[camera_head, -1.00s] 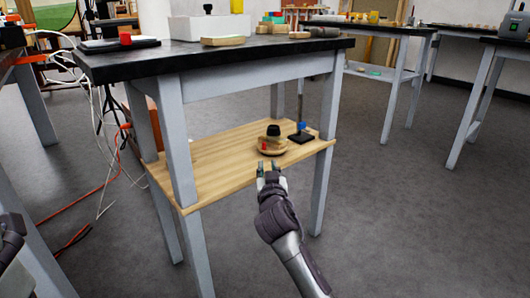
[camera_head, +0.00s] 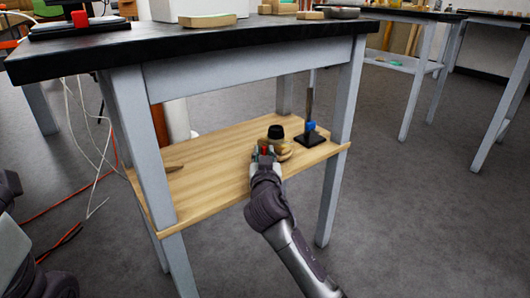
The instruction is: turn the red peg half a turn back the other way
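A round wooden piece (camera_head: 283,151) with a black knob (camera_head: 276,132) stands on the lower wooden shelf. A small red peg (camera_head: 265,150) shows at its near left side. My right gripper (camera_head: 264,152) reaches in from below, its fingertips on either side of the red peg. The gripper hides most of the peg and part of the wooden piece. I cannot tell whether the fingers touch the peg. Only parts of my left arm show at the left edge; its gripper is out of view.
A black stand with a blue clamp (camera_head: 310,127) is close to the right of the wooden piece. The shelf (camera_head: 205,165) is mostly bare to the left. The black tabletop (camera_head: 130,45) overhangs it, and grey legs (camera_head: 345,120) bound it.

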